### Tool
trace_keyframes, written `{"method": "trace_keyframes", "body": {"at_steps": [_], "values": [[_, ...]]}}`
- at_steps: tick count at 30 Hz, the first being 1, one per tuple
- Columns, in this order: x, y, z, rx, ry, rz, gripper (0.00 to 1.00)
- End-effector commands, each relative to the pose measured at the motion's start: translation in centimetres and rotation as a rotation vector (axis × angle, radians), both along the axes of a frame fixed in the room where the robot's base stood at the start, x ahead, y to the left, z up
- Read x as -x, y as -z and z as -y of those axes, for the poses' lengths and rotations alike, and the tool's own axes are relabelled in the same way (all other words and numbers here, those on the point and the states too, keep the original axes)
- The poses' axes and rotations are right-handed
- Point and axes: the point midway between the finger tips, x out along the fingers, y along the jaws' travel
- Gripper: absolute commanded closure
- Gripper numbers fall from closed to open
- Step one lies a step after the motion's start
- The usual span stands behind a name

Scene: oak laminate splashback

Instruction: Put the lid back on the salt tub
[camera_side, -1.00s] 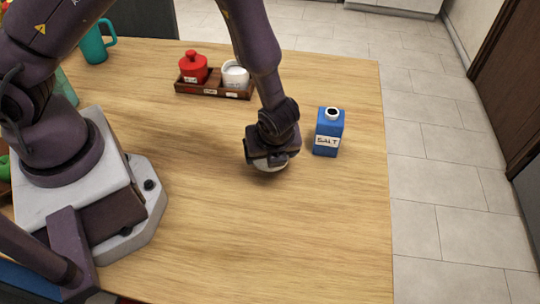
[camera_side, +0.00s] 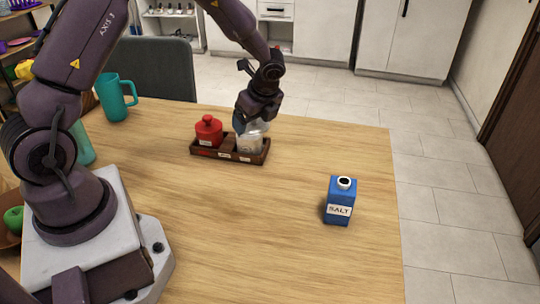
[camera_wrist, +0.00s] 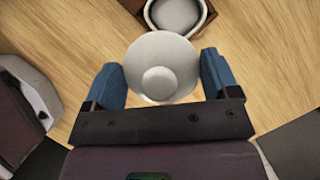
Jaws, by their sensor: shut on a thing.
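My gripper (camera_side: 249,124) is shut on a pale round lid with a knob on top (camera_wrist: 155,48). The lid also shows, small and partly hidden, in the side view (camera_side: 260,126). A white tub (camera_side: 250,146) stands at the right end of a dark wooden tray (camera_side: 208,154); its label is too small to read. In the wrist view the tub (camera_wrist: 177,14) is open at the top of the picture, with pale contents. The lid is held over the near side of the tub, off its centre. Whether they touch is hard to tell.
A red lidded pot (camera_side: 208,130) stands in the tray's left end, close to my gripper. A blue carton marked SALT (camera_side: 340,202) stands at the right of the table. A teal mug (camera_side: 115,98) is at the back left. The table's middle is clear.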

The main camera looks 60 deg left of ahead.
Motion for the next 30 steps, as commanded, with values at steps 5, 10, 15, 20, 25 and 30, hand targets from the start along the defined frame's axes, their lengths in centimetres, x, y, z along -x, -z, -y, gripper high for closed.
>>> {"method": "trace_keyframes", "body": {"at_steps": [5,10,15,20,25,30], "values": [[-0.7,-1.3,-4.9,0.000,-0.047,0.002,0.41],[-1.4,-2.1,-5.3,0.000,0.023,-0.002,0.41],[-1.3,-1.2,-5.2,0.001,0.042,-0.003,0.41],[-1.3,0.3,-5.2,0.001,0.042,-0.005,0.41],[-1.3,2.0,-5.2,0.001,0.042,-0.004,0.41],[-1.3,3.3,-5.2,0.000,0.041,-0.003,0.41]]}}
